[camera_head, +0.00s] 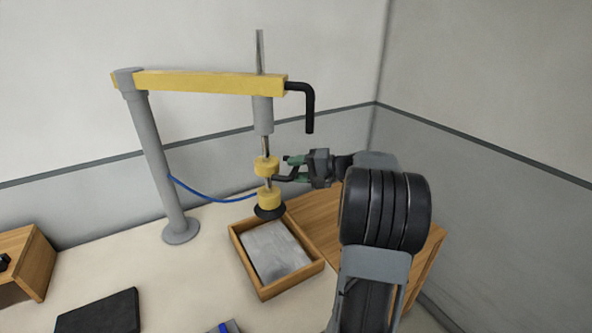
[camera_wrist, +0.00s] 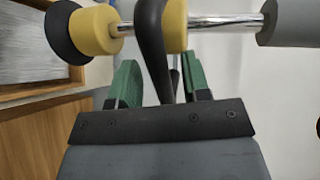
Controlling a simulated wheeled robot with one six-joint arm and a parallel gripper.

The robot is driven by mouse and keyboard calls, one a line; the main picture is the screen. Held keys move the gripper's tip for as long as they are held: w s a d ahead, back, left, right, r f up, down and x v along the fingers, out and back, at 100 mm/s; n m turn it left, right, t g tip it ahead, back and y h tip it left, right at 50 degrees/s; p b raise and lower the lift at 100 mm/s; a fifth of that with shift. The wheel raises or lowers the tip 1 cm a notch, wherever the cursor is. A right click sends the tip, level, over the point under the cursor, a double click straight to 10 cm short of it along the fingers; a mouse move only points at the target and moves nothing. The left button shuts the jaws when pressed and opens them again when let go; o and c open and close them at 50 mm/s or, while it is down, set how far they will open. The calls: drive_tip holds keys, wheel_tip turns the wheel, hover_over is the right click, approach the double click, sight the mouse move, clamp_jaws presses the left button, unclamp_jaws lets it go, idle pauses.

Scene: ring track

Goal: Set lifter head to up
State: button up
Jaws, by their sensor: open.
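The lifter head has two yellow collars (camera_head: 267,167) on a metal rod and a black suction cup (camera_head: 270,211) at the bottom. It hangs from a yellow boom (camera_head: 200,84), low over the back edge of a wooden tray (camera_head: 264,296). A black handle (camera_head: 285,177) sticks out from the head. My gripper (camera_head: 289,168) is beside the head on its right. In the wrist view, the green fingertips of my gripper (camera_wrist: 160,82) are apart, with the black handle (camera_wrist: 152,40) passing between them. Whether a finger touches the handle I cannot tell.
The tray holds a grey slab (camera_head: 273,250). A grey post (camera_head: 155,160) carries the boom, and a blue hose (camera_head: 210,198) runs to the head. A black bent bar (camera_head: 308,105) hangs from the boom's end. A wooden box (camera_head: 25,262) and black pad (camera_head: 100,314) lie left.

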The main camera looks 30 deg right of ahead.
drive_tip(key=b+v, duration=0.2)
drive_tip(key=v, duration=1.1)
drive_tip(key=shift+s+b, duration=0.15)
drive_tip(key=shift+b, duration=0.15)
drive_tip(key=shift+d, duration=0.1)
drive_tip(key=s+a+f+m+g+h, duration=0.25)
drive_tip(key=a+f+g+h, duration=0.35)
drive_tip(key=f, duration=0.7)
drive_tip(key=s+a+n+h, duration=0.1)
drive_tip(key=s+a+n, duration=0.1)
drive_tip(key=a+n, duration=0.2)
drive_tip(key=s+a+n+g+h, duration=0.1)
drive_tip(key=a+n, duration=0.3)
drive_tip(key=a, duration=0.7)
drive_tip(key=s+a+n+h, duration=0.2)
drive_tip(key=s+a+n, duration=0.1)
drive_tip(key=a, duration=0.4)
drive_tip(key=shift+s+a+f+n, duration=0.2)
drive_tip(key=shift+s+f+n, duration=0.15)
drive_tip(key=shift+n, duration=0.2)
